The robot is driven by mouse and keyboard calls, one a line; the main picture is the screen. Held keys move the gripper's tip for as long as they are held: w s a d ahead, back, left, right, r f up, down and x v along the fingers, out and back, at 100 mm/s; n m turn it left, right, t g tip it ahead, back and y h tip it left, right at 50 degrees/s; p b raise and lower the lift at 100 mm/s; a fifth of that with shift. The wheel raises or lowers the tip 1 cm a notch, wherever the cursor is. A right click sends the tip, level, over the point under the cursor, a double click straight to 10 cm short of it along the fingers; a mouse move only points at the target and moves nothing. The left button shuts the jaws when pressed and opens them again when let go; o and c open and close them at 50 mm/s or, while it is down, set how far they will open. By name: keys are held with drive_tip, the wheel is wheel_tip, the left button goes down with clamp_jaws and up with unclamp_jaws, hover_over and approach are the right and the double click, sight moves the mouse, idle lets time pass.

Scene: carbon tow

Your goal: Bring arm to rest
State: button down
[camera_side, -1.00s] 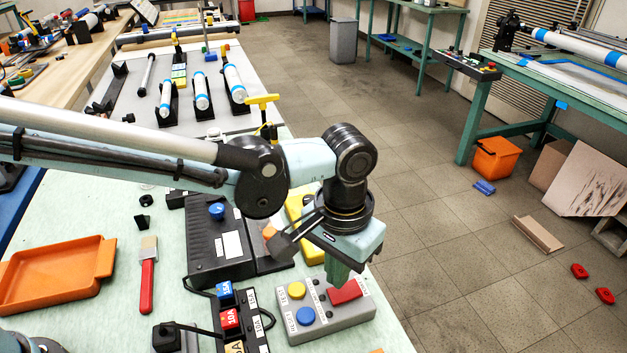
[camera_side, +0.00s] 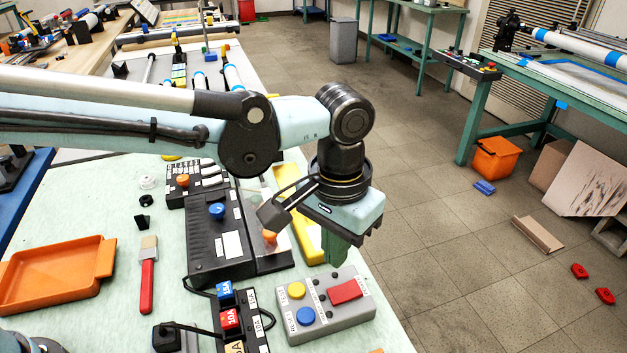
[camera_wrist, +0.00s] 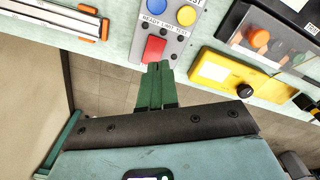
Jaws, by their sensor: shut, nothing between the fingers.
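My gripper (camera_side: 334,246) has green fingers that point down and are shut with nothing between them. It hangs above the bench near its right edge, just behind the grey button box. In the wrist view my gripper (camera_wrist: 156,72) shows as two green fingers side by side, its tips overlapping the picture of the box near the red button. The button box (camera_side: 338,318) has a red, a yellow and a blue button and also shows in the wrist view (camera_wrist: 180,42). The fingers appear apart from the box.
A yellow device (camera_side: 308,238) and a black unit with a blue knob (camera_side: 217,211) lie left of the gripper. An orange tray (camera_side: 55,278), a brush (camera_side: 147,275) and coloured fuse-like blocks (camera_side: 229,318) are on the bench. Open floor (camera_side: 440,230) lies to the right.

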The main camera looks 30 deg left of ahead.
drive_tip(key=s+a+r+n+t, duration=0.1)
drive_tip(key=s+a+t, duration=0.1)
drive_tip(key=a, duration=1.3)
drive_tip(key=s+a+r+n+t, duration=0.1)
drive_tip(key=a+t, duration=0.4)
drive_tip(key=a, duration=1)
drive_tip(key=shift+s+a+n, duration=0.3)
drive_tip(key=shift+s+n, duration=0.2)
drive_tip(key=shift+s, duration=0.7)
drive_tip(key=shift+r, duration=0.1)
